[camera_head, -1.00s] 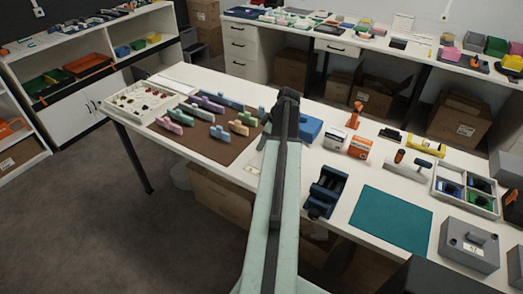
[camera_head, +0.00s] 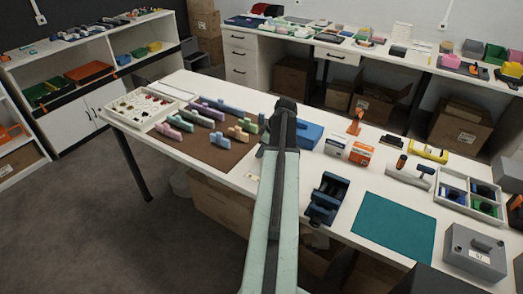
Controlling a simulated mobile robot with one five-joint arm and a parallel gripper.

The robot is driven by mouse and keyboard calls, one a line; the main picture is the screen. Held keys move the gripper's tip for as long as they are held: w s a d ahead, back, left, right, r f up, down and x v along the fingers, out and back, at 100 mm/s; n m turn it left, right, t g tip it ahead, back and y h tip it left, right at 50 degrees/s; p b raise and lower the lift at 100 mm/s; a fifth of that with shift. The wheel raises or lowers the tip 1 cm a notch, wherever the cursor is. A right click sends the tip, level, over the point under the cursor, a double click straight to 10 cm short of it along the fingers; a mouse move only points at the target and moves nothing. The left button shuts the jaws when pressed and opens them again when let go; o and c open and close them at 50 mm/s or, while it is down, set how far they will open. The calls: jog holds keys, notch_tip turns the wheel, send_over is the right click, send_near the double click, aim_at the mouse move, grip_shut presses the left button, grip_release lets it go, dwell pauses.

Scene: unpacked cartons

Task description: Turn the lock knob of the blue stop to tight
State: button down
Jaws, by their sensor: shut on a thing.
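My gripper (camera_head: 284,106) is at the far end of my pale green arm, over the work table. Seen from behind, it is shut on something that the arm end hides. A plain blue block (camera_head: 309,134) stands just right of it. I cannot tell which of these is the blue stop. No lock knob can be made out, so its setting does not show.
The brown mat (camera_head: 208,150) lies left of my arm. A dark blue vice (camera_head: 327,199) and a teal mat (camera_head: 394,228) are to the right.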

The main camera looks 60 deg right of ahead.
jog(key=m, duration=0.2)
jog(key=m+h, duration=0.1)
jog(key=m, duration=0.1)
jog(key=shift+a+h, duration=0.2)
jog(key=shift+h, duration=0.1)
jog(key=m, duration=0.2)
jog(key=m+h, duration=0.1)
jog(key=m, duration=0.1)
jog(key=shift+m+g+h, duration=0.3)
jog(key=m+g+h, duration=0.1)
jog(key=m, duration=0.3)
jog(key=shift+w+a, duration=0.1)
jog(key=shift+w+m+g+h, duration=0.15)
jog(key=shift+m+g, duration=0.3)
jog(key=shift+m, duration=0.7)
jog(key=shift+s+m+g+h, duration=0.1)
jog(key=shift+m+g+h, duration=0.25)
jog(key=shift+m, duration=0.8)
jog(key=c, duration=1.2)
grip_release()
